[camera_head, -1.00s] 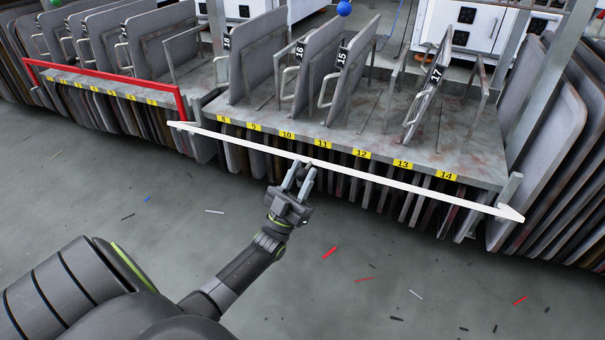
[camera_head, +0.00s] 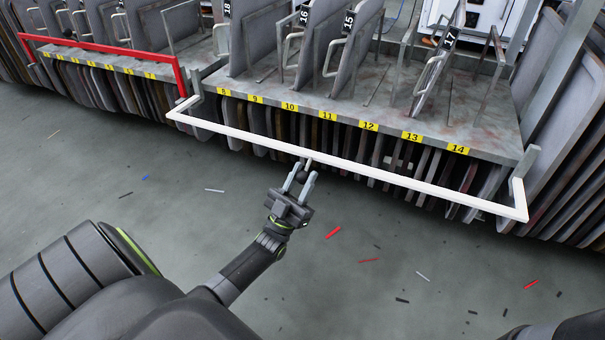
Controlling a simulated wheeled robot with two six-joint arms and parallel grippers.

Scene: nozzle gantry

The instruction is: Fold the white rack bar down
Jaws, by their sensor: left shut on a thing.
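The white rack bar (camera_head: 375,177) is a long U-shaped bar across the front of the right rack, below the yellow number labels. Its short end arms reach back to posts at the left and right rack corners. It stands out in front of the rack edge, above the floor. The fingertips partly hide that part. My right gripper is not in view.
The rack (camera_head: 290,100) holds several grey upright panels with handles. A red bar (camera_head: 100,48) fronts the left rack section, close to the white bar's left end. Panels (camera_head: 575,130) stand at the right. The floor (camera_head: 130,180) is open, with small scraps.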

